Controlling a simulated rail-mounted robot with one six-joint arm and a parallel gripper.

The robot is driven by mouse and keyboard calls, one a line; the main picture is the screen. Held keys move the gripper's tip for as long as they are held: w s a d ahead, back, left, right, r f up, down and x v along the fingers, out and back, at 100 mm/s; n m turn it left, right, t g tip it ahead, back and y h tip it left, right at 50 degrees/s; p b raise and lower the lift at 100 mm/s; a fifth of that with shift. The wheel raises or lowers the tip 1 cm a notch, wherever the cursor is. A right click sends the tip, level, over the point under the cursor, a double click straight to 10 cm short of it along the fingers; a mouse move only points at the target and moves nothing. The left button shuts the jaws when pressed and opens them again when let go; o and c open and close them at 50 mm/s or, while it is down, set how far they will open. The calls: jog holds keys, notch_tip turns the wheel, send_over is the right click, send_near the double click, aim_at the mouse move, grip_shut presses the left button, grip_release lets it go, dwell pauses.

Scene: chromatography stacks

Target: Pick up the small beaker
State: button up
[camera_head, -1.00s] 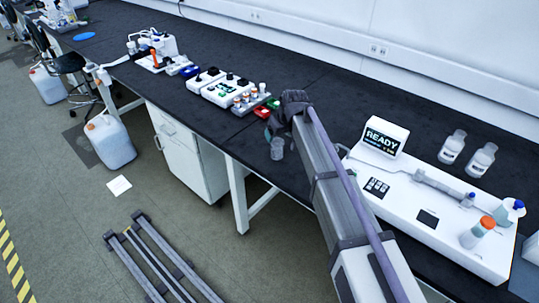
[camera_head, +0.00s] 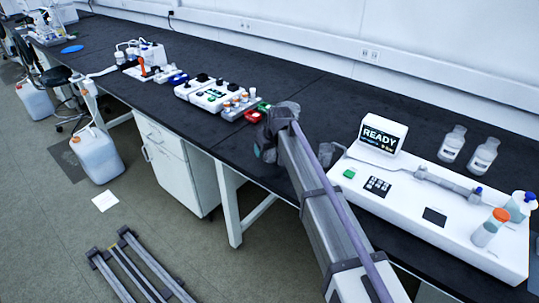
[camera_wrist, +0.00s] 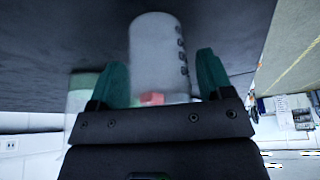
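The small beaker (camera_wrist: 158,50) is a pale, translucent cylinder with dark marks down one side. In the wrist view it stands between the two teal fingers of my gripper (camera_wrist: 162,72). The fingers are apart, one on each side, with a narrow gap showing beside the beaker, so I see no clear grip. In the head view my gripper (camera_head: 262,152) is low at the front edge of the black bench (camera_head: 320,90). There the wrist and fingers hide the beaker.
A white instrument with a READY screen (camera_head: 382,135) stands right of my arm, with two clear bottles (camera_head: 452,144) behind it. A small red tray (camera_head: 254,116) and a rack of orange-capped vials (camera_head: 240,102) are close left of my wrist.

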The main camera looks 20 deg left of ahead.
jog(key=c, duration=0.8)
jog(key=shift+r, duration=0.1)
notch_tip(320, 180, up, 14)
jog(key=p, duration=1.4)
